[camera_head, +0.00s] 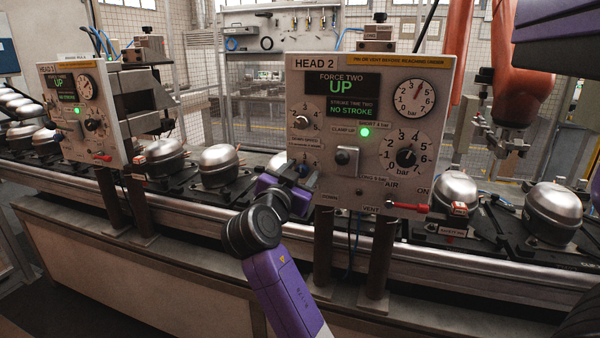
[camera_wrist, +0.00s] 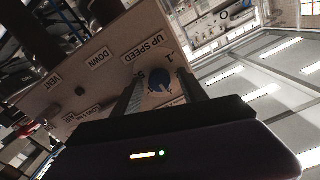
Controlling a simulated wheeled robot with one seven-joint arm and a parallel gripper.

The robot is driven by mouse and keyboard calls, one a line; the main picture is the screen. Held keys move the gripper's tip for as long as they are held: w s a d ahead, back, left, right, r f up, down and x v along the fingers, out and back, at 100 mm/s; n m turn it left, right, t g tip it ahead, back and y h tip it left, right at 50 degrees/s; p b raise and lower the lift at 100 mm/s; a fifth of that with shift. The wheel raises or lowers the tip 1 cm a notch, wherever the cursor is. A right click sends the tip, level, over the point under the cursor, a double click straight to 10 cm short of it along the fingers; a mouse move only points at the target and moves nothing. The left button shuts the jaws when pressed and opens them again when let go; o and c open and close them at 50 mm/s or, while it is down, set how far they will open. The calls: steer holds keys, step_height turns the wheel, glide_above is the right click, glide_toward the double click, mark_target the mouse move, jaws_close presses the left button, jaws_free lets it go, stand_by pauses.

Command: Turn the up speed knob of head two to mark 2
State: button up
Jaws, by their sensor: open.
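The HEAD 2 panel (camera_head: 375,75) stands upright in the middle of the head view. My gripper (camera_head: 297,172) is at its lower left edge, open, and hides most of the lower left dial there. In the wrist view, the UP SPEED label (camera_wrist: 143,49) shows upside down beside a blue knob (camera_wrist: 160,84). The knob lies between the two open fingers of my gripper (camera_wrist: 163,80), with a gap visible beside it. A mark 1 shows near the knob.
Above is another dial with a pale knob (camera_head: 302,121). A black air knob (camera_head: 406,157), a square button switch (camera_head: 345,158) and a red vent lever (camera_head: 408,207) are on the same panel. Silver compressors (camera_head: 220,166) line the conveyor.

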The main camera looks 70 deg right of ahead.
jaws_close()
steer(key=shift+n, duration=0.3)
steer(key=n+p, duration=0.1)
steer(key=n, duration=0.1)
steer(key=shift+r+n+p, duration=0.1)
steer(key=shift+n+p, duration=0.2)
steer(key=n+p, duration=0.2)
steer(key=n, duration=0.1)
steer(key=shift+w+n, duration=0.1)
steer(key=shift+n, duration=0.3)
steer(key=n+p, duration=0.3)
steer(key=n, duration=0.1)
steer(key=shift+n, duration=0.6)
